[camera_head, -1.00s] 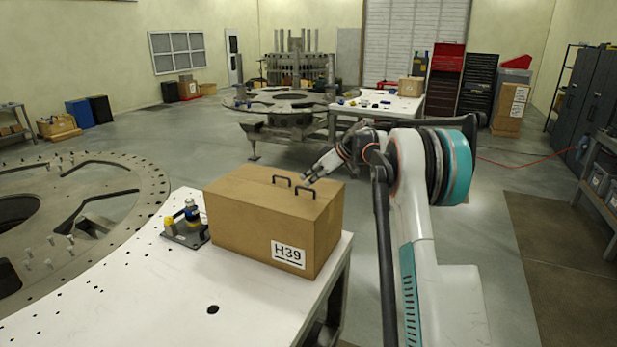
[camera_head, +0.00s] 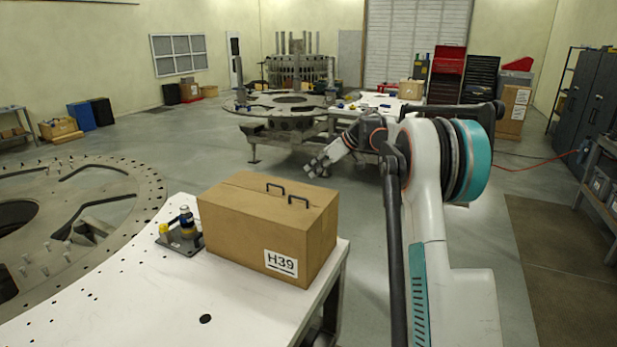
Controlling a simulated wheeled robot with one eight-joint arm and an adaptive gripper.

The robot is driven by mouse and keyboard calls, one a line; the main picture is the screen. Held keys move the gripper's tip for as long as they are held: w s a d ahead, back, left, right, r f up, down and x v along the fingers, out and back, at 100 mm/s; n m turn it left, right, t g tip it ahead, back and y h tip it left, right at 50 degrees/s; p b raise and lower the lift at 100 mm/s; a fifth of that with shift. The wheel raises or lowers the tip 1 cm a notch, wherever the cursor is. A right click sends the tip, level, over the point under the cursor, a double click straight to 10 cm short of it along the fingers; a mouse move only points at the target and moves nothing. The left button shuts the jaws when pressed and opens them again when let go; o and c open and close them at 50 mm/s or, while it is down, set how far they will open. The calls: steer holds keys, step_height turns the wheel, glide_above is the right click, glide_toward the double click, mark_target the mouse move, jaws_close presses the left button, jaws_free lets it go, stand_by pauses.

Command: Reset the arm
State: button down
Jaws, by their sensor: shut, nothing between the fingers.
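My gripper (camera_head: 314,170) is shut and empty. It is in the air behind and above the right part of a cardboard box, clear of the box's handles in the picture. My arm (camera_head: 425,180) rises at the right, bent at a teal-capped joint, with its end reaching left. The brown cardboard box (camera_head: 245,225) has two black handles on top and an H39 label on its front. It stands upright on the white table (camera_head: 150,290).
A large drilled metal ring (camera_head: 120,180) lies at the left. Another workbench with a round plate (camera_head: 290,105) stands behind. Grey floor (camera_head: 220,150) is open between them.

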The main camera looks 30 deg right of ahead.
steer(key=v, duration=0.5)
steer(key=shift+s+r, duration=0.1)
steer(key=shift+r, duration=0.2)
